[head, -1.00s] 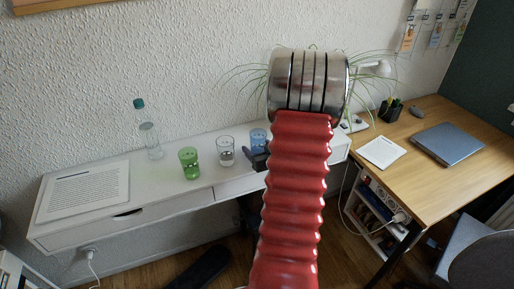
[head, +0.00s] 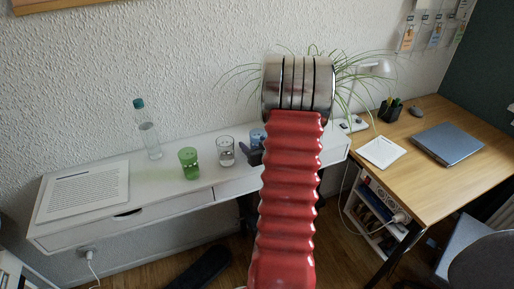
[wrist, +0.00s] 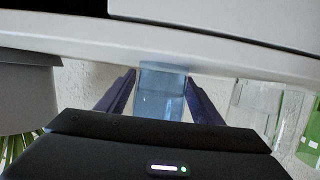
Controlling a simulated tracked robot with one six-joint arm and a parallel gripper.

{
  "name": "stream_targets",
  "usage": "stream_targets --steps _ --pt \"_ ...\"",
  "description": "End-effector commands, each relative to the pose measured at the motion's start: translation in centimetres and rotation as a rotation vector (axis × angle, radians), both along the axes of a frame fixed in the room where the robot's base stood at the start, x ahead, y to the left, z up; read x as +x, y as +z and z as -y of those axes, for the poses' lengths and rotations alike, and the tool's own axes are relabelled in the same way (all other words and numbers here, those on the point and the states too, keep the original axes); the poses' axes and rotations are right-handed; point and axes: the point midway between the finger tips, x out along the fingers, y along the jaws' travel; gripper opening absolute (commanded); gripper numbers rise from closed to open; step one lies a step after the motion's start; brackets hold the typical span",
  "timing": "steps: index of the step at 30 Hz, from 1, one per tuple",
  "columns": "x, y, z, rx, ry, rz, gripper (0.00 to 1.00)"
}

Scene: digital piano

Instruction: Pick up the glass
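Three glasses stand on the white desk in the head view: a green glass (head: 189,162), a clear glass (head: 226,151) and a blue glass (head: 257,135). My gripper (head: 252,156) shows as a dark shape in front of the blue glass, partly covering it; my arm hides the rest. In the wrist view the blue glass (wrist: 162,88) lies between the two spread fingers of my gripper (wrist: 161,96), with gaps on both sides. The clear glass (wrist: 254,105) and the green glass (wrist: 308,140) are to its right there.
A printed sheet (head: 85,190) lies on the left of the white desk (head: 160,192). A plant (head: 240,82) is behind my arm. A wooden desk (head: 440,178) with a laptop (head: 448,143) is at right.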

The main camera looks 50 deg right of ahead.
Motion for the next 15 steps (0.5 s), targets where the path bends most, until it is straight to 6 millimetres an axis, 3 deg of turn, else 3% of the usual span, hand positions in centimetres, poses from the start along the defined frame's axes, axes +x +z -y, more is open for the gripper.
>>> stream_targets --steps 15 --pt "0.01 0.00 -0.02 0.000 0.000 0.000 0.24"
